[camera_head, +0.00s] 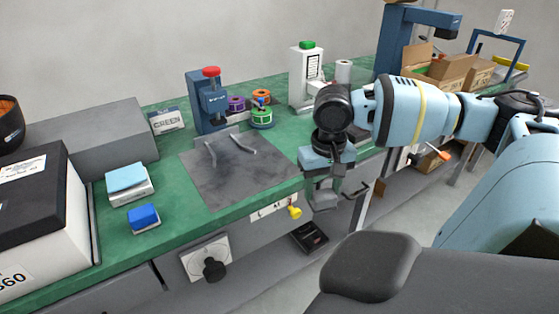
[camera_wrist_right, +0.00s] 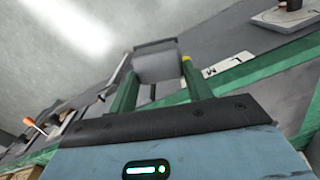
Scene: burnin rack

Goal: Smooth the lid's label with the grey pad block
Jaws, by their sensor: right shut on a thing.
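My right gripper (camera_head: 323,188) hangs beyond the bench's front edge, right of the grey mat. It is shut on the grey pad block (camera_head: 325,200). The right wrist view shows the block (camera_wrist_right: 156,66) between the two green fingers (camera_wrist_right: 160,88). A dark lid (camera_head: 40,195) tops the white box at the far left, well away from my right gripper. A white label (camera_head: 22,168) lies on the lid; its surface is too small to judge for wrinkles. My left gripper is not in view.
The green bench (camera_head: 160,240) holds a grey mat (camera_head: 240,170), a blue press (camera_head: 207,105), several coloured spools (camera_head: 262,118), and a blue block (camera_head: 143,216) and a pale-blue-topped pad (camera_head: 127,182) near the box. A yellow knob (camera_head: 295,211) sticks out at the front edge.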

